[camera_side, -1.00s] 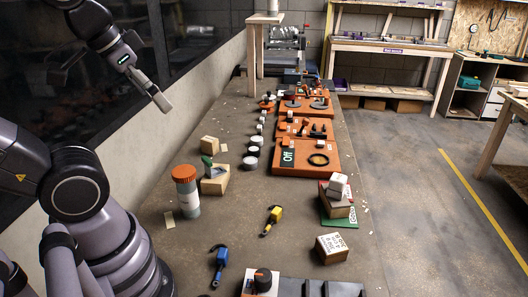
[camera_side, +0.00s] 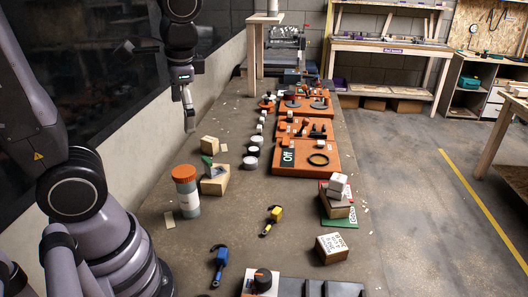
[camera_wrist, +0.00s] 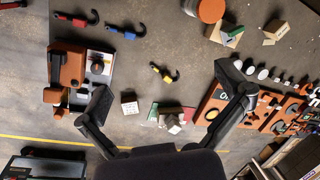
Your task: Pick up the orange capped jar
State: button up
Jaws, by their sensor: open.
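The orange capped jar (camera_side: 186,190) stands upright on the near left part of the bench in the side view, with an orange lid and a pale grey body. In the wrist view its orange lid (camera_wrist: 211,10) shows at the top edge, partly cut off. My gripper (camera_side: 190,122) hangs pointing down above the bench, near the wall and beyond the jar, not touching it. In the wrist view my gripper (camera_wrist: 166,115) has its two fingers spread wide with nothing between them.
Wooden blocks (camera_side: 214,181) stand right beside the jar. A yellow tool (camera_side: 271,220) and a blue tool (camera_side: 219,264) lie in front. A box (camera_side: 331,248) and orange boards (camera_side: 305,157) lie to the right. The wall runs along the left.

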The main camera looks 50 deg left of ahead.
jog(key=w+a+f+m+g+y, duration=0.2)
jog(key=w+f+m+g+y, duration=0.35)
jog(key=f, duration=0.55)
jog(key=m+y, duration=0.7)
jog(key=y, duration=0.2)
send_near(193, 179)
jog(key=shift+n, duration=0.25)
jog(key=x, duration=1.3)
jog(key=shift+s+r, duration=0.1)
jog(key=shift+r, duration=0.05)
jog(key=c, duration=1.3)
jog(key=shift+c, duration=0.2)
jog(key=shift+r, duration=0.1)
